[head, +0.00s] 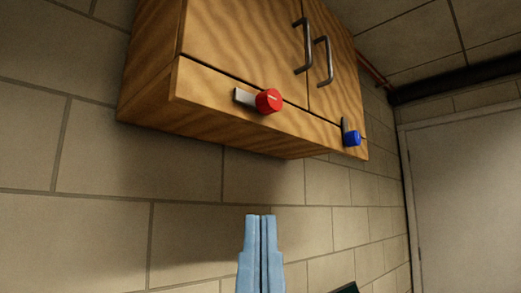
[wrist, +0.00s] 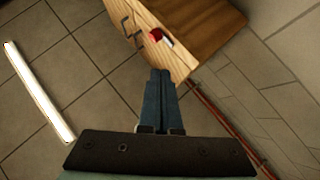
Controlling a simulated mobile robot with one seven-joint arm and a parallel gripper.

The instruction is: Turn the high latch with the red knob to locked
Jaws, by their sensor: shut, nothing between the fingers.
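The high latch has a red knob (head: 268,101) with a pale plate (head: 244,97) reaching to its left, on the lower front strip of a wooden wall cabinet (head: 205,85). The plate lies roughly level in the head view. The red knob also shows in the wrist view (wrist: 155,35), small, beyond the fingertips. My gripper (head: 261,217) is below the cabinet in the head view, fingers together and pointing up, apart from the knob. In the wrist view the gripper (wrist: 160,73) is shut and empty, its tips overlapping the cabinet in the picture.
A second latch with a blue knob (head: 352,138) sits to the right on the same strip, its plate pointing upward. Two dark door handles (head: 323,62) stick out above. A brick wall (head: 110,210) is behind, and a pale door (head: 468,190) stands at right.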

